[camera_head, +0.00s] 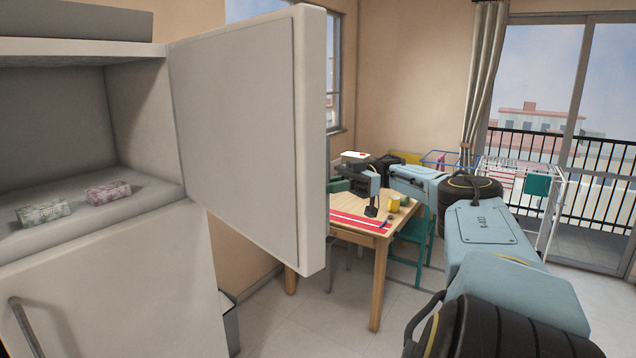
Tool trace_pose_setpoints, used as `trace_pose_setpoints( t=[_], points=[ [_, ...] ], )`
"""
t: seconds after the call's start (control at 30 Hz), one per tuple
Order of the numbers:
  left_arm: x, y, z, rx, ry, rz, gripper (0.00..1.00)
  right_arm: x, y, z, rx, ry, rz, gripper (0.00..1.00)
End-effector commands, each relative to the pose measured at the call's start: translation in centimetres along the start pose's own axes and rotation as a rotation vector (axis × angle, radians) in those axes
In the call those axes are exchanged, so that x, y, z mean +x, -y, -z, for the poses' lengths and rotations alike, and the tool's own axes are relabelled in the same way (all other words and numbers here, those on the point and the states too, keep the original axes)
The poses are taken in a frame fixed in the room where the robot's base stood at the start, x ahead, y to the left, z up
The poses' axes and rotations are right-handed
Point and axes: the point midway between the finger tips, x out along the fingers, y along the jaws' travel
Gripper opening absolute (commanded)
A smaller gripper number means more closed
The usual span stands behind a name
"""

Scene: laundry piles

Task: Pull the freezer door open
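The white freezer door (250,130) stands wide open, swung out to the right of the compartment, with its inner face showing. The freezer compartment (55,120) is open at upper left. Two small patterned packages, one greenish (42,213) and one pinkish (108,192), lie on its floor. My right gripper (371,210) is beyond the door's free edge, to its right and apart from it in the picture, in front of the wooden table. It is small and dark, so its finger gap cannot be made out. My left gripper is not in view.
The lower fridge door (120,290) with its grey handle (27,328) is closed below. A wooden table (375,238) with red strips and yellow items stands behind my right arm, beside a green chair (412,240). A drying rack (545,205) stands by the balcony door.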

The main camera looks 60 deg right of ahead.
Motion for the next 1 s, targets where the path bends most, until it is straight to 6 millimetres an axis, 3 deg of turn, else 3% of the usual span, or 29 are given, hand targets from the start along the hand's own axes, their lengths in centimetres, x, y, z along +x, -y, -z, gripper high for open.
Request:
trace_pose_setpoints(
  t=[0.33,0.37,0.5,0.83,1.0],
  points=[
    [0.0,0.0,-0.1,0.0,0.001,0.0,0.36,0.0,-0.1,0.4,-0.008,-0.012,-0.004,0.0],
    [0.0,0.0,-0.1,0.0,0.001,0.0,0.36,0.0,-0.1,0.4,-0.008,-0.012,-0.004,0.17],
    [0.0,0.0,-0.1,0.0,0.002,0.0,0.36,0.0,-0.1,0.2,-0.004,-0.009,-0.002,0.34],
    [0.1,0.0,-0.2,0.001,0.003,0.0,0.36,0.0,0.0,0.3,-0.001,-0.005,0.001,0.34],
    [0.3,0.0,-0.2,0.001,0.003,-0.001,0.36,0.0,0.0,2.6,-0.003,-0.003,0.002,0.34]
  ],
)
